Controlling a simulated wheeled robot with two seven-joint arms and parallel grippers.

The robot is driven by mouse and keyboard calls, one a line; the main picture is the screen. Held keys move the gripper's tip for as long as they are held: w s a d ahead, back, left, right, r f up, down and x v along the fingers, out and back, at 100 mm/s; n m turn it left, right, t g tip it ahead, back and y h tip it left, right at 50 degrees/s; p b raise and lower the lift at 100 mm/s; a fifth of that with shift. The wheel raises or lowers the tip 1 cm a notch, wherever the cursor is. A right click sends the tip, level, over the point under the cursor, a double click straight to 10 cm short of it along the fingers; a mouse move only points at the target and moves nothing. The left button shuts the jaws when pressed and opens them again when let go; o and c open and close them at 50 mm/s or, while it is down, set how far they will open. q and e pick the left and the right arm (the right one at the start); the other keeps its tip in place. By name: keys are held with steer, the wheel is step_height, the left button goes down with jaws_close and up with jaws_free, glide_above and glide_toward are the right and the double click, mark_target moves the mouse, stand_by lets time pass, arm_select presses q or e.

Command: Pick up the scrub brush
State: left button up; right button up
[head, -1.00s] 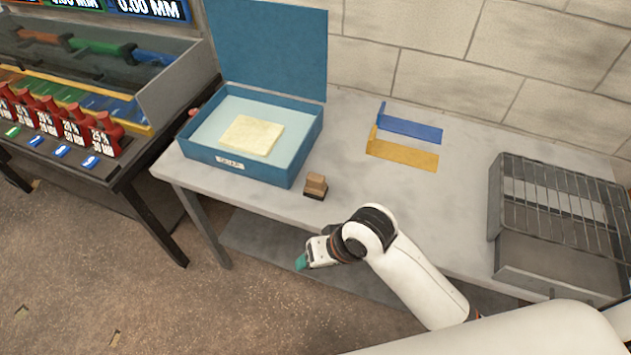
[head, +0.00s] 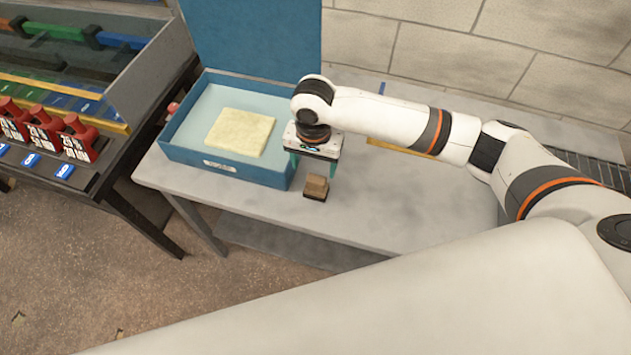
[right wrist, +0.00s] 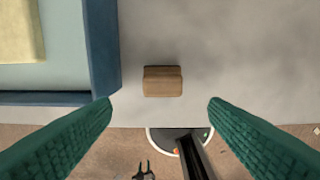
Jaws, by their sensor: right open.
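The scrub brush (head: 316,187) is a small brown block with a raised grip and a dark underside. It stands on the grey table, just right of the blue box, near the front edge. In the right wrist view the brush (right wrist: 162,81) lies ahead of and between the two green fingers, touching neither. My right gripper (head: 314,172) is open and empty, pointing down above and slightly behind the brush in the head view. It also shows in the right wrist view (right wrist: 160,103). My left gripper is in neither view.
The blue box (head: 222,170) with its lid up holds a pale yellow block (head: 240,132), close left of the brush. The grey table (head: 400,215) is clear to the right of the brush. A rack with red pieces (head: 45,130) stands on the left bench.

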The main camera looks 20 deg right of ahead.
mark_target(316, 178)
step_height(316, 178, down, 2)
steer(key=shift+f, duration=0.1)
steer(key=f, duration=0.1)
steer(key=p, duration=0.1)
steer(key=f, duration=0.1)
steer(key=shift+w+d+f, duration=0.3)
steer(key=shift+f, duration=0.05)
step_height(316, 178, down, 2)
steer(key=shift+s+f+p, duration=0.1)
steer(key=shift+s+p, duration=0.05)
steer(key=shift+p, duration=0.2)
steer(key=shift+d+f, duration=0.1)
steer(key=shift+f, duration=0.25)
steer(key=shift+c, duration=0.3)
steer(key=c, duration=0.9)
steer(key=shift+c, duration=0.8)
arm_select(q)
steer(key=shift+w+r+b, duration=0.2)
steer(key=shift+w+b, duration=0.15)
steer(key=shift+b, duration=0.4)
arm_select(e)
step_height(316, 178, up, 10)
steer(key=shift+r, duration=0.1)
